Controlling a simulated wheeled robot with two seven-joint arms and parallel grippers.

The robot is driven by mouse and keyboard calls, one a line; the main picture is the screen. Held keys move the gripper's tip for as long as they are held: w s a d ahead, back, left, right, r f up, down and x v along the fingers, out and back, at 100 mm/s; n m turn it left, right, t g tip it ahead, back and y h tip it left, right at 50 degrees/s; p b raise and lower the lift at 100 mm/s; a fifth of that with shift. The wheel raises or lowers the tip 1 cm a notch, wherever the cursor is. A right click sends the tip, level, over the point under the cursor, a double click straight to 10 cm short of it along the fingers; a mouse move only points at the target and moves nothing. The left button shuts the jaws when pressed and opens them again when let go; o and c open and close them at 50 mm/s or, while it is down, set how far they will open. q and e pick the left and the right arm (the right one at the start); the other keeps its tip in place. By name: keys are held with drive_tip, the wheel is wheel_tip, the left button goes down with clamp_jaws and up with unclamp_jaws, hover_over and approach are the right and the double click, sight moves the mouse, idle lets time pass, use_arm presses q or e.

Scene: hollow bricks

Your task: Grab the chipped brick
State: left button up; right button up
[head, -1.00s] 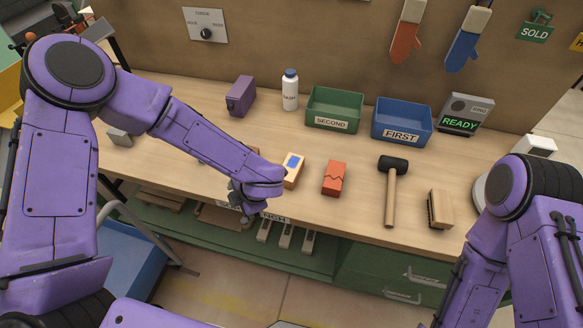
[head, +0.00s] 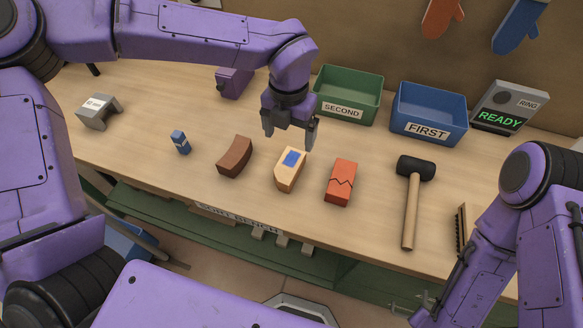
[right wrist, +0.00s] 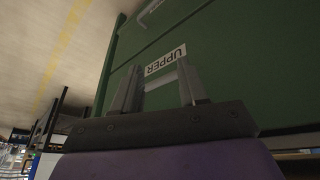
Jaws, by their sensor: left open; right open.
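Three bricks lie in a row on the bench in the head view. A tan brick (head: 288,176) with a blue patch on top seems to have a cut-off corner. A red brick (head: 341,183) to its right has a dark zigzag crack line. A brown brick (head: 235,157) to its left is curved. My left gripper (head: 289,137) is open and empty, pointing down just behind and above the tan brick. My right gripper (right wrist: 158,88) is open and empty in the right wrist view, in front of a green drawer.
A green SECOND bin (head: 348,94) and a blue FIRST bin (head: 428,113) stand behind the bricks. A mallet (head: 411,205) and a brush (head: 460,230) lie to the right. A small blue block (head: 181,143) and a grey gauge block (head: 98,111) lie to the left.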

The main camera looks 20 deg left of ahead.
use_arm(q)
drive_tip(key=p, duration=0.1)
hover_over(288, 163)
wheel_tip(288, 163, down, 6)
drive_tip(key=shift+w+d+r, duration=0.1)
drive_tip(key=shift+d+r, duration=0.05)
drive_tip(key=shift+r, duration=0.1)
drive_tip(key=shift+f, duration=0.35)
drive_tip(key=f+p, duration=0.1)
drive_tip(key=f, duration=0.3)
drive_tip(key=shift+s+f+p, duration=0.15)
drive_tip(key=shift+s+p, duration=0.05)
drive_tip(key=shift+p, duration=0.15)
drive_tip(key=shift+w+f, duration=0.1)
drive_tip(key=shift+f, duration=0.3)
drive_tip(key=shift+r, duration=0.15)
drive_tip(key=c, duration=1.5)
